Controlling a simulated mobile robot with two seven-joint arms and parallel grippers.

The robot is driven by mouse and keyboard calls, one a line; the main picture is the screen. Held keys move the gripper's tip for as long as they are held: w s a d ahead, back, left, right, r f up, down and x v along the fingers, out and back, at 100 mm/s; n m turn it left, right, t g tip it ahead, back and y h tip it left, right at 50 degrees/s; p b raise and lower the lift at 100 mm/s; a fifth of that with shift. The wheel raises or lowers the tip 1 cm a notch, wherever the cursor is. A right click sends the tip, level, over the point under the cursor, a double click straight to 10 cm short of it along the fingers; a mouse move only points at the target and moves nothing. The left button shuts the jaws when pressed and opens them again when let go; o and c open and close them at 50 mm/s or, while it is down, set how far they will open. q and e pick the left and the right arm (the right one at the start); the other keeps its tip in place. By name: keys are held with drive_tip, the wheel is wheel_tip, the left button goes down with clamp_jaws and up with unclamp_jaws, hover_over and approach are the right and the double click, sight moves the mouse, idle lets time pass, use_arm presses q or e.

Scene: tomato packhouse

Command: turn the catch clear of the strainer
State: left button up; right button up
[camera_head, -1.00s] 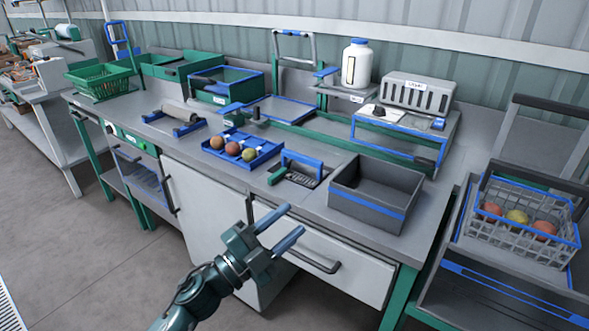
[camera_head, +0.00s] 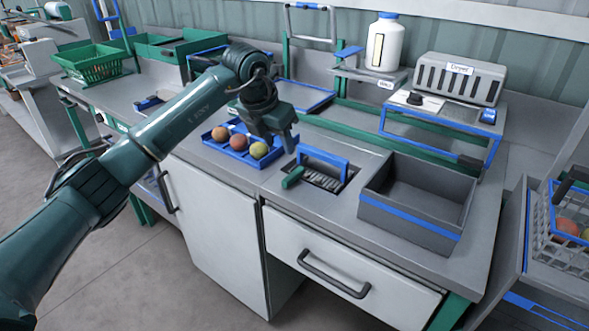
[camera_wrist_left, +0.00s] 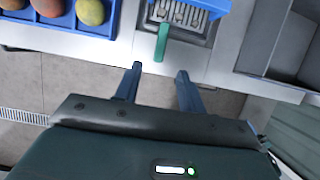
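The strainer (camera_head: 322,180) is a dark slotted inset in the worktop with a blue arched handle (camera_head: 324,158) over it. The catch, a green lever (camera_head: 292,177), lies at its left front corner. In the left wrist view the catch (camera_wrist_left: 162,42) points from the strainer (camera_wrist_left: 180,17) toward me. My right gripper is not in view.
A blue tray (camera_head: 236,155) with three tomatoes is left of the strainer, close to my gripper. A grey bin (camera_head: 410,222) with a blue band stands just to its right. A dryer (camera_head: 460,78) and a white bottle (camera_head: 385,42) are behind. The front worktop strip is clear.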

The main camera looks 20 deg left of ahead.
sight(292, 175)
use_arm(q)
drive_tip(key=x, duration=1.2)
drive_tip(key=shift+s+d, duration=0.1)
drive_tip(key=shift+d, duration=0.05)
drive_tip(key=shift+c, duration=0.6)
clamp_jaws()
